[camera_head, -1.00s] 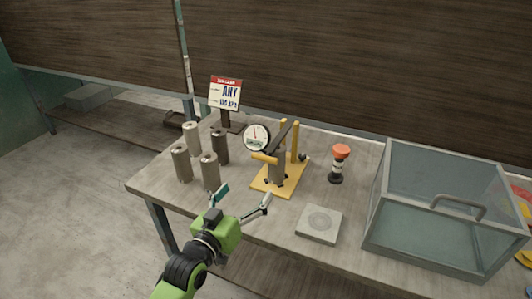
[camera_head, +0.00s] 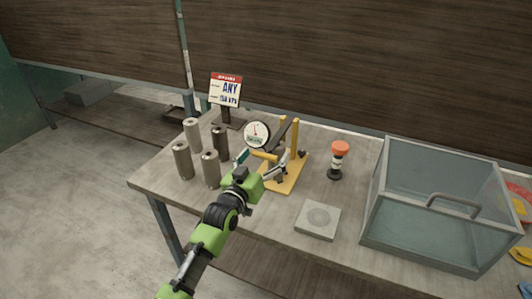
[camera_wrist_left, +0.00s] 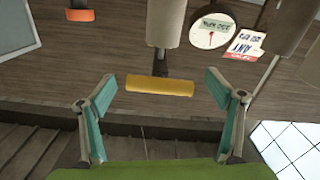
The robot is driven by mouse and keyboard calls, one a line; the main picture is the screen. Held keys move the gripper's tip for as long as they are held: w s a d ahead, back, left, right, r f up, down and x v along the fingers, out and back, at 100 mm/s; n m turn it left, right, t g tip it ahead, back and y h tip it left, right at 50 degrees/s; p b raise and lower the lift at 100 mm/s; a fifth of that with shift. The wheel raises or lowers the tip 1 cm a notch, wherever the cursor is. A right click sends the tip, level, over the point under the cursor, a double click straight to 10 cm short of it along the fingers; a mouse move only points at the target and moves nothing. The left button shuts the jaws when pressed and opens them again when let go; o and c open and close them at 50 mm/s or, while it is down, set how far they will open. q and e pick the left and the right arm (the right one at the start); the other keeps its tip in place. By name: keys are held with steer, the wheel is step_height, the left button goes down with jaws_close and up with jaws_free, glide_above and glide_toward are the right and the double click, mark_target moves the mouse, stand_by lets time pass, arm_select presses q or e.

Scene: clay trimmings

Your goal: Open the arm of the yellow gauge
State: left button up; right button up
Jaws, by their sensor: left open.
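The yellow gauge (camera_head: 283,182) stands on the bench, with a round white dial (camera_head: 257,133) on its left and a yellow upright (camera_head: 295,138) behind. Its yellow arm grip (camera_head: 265,156) lies across the front; in the left wrist view the grip (camera_wrist_left: 160,86) is a level bar. A grey cylinder (camera_wrist_left: 166,22) shows behind it there. My left gripper (camera_head: 262,164) is open at the gauge's front. Its fingers (camera_wrist_left: 160,84) stand on either side of the grip, with gaps at both ends, and appear not to touch it. My left gripper hides part of the gauge base. My right gripper is out of view.
Several grey cylinders (camera_head: 182,160) stand close on the left. A sign (camera_head: 226,90) stands behind. An orange-topped post (camera_head: 340,150), a flat square plate (camera_head: 318,219) and a clear box (camera_head: 440,235) with a handle are to the right.

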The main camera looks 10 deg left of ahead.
arm_select(q)
steer(key=shift+w+d, duration=0.1)
steer(key=shift+w, duration=0.4)
